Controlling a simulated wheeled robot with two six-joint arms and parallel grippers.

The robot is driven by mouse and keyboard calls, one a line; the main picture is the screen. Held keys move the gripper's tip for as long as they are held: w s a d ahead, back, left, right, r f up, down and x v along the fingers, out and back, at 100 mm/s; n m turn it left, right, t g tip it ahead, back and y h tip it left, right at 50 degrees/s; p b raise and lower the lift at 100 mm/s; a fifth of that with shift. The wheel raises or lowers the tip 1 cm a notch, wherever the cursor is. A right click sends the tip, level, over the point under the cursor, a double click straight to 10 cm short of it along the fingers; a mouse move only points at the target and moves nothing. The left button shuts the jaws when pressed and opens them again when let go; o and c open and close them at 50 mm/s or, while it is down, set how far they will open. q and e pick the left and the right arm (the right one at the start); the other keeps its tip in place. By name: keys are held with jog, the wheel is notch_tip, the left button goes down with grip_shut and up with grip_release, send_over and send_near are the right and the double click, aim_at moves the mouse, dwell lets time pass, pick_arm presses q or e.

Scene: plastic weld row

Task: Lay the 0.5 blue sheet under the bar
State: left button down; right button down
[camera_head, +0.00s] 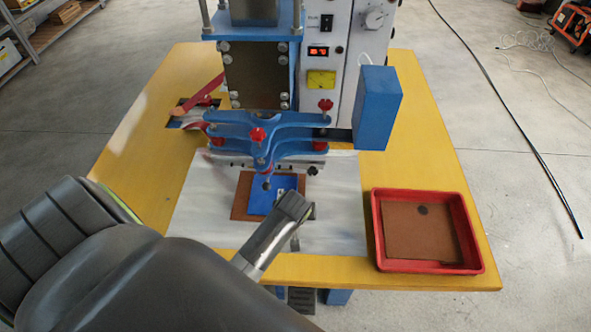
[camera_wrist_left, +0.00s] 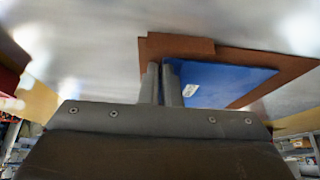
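The blue sheet (camera_head: 261,201) lies on a larger brown sheet (camera_head: 240,204) on the grey metal plate, just in front of and partly below the machine's blue clamp bar (camera_head: 230,133). It has a small pale label. My left gripper (camera_head: 301,203) is at the near right part of the blue sheet and hides some of it. In the left wrist view its fingers (camera_wrist_left: 162,84) are close together at the edge of the blue sheet (camera_wrist_left: 222,80), with only a narrow gap. I cannot tell whether they pinch it. My right gripper is out of view.
A red tray (camera_head: 378,225) holding a brown sheet (camera_head: 420,240) stands on the yellow table (camera_head: 440,150) at the right. A blue block (camera_head: 376,108) juts out right of the bar. Red knobs top the bar. The metal plate (camera_head: 335,215) is bare right of the sheets.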

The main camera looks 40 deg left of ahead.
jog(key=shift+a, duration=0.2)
pick_arm(q)
jog(key=shift+r+p, duration=0.1)
jog(key=shift+p, duration=0.2)
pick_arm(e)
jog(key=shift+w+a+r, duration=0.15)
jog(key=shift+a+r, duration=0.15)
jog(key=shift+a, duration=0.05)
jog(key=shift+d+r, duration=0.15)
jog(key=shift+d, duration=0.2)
pick_arm(q)
jog(key=shift+p, duration=0.7)
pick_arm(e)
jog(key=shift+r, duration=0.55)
pick_arm(q)
jog(key=c, duration=1.6)
grip_release()
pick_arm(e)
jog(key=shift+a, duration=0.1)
